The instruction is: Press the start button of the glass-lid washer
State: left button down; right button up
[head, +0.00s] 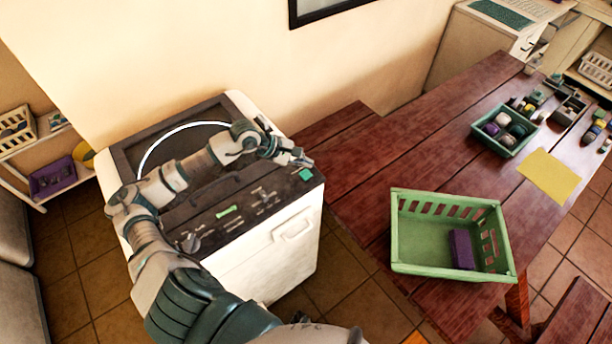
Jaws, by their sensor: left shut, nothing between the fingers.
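The glass-lid washer (268,258) stands left of the table, white with a dark top and a round glass lid (172,140) edged by a pale ring. My left arm crosses over the lid and hides part of it. My right gripper is not in view.
A wooden table (420,160) on the right bears a green basket (400,268) with a purple item (462,249), a yellow cloth (548,174) and a green tray (508,152). A shelf (50,148) stands at the left.

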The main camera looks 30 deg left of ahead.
aim_at(304, 175)
pick_arm(q)
notch_tip(304, 175, down, 3)
jog(key=shift+w+r+b, duration=0.1)
jog(key=shift+b, duration=0.95)
jog(key=shift+a+f, duration=0.15)
jog(key=shift+f, duration=0.05)
jog(key=shift+a, duration=0.2)
jog(key=shift+d+r, duration=0.1)
jog(key=shift+d, duration=0.1)
jog(key=shift+a, duration=0.15)
jog(key=shift+d+f+b, duration=0.2)
jog(key=shift+f+b, duration=0.2)
jog(key=shift+b, duration=0.3)
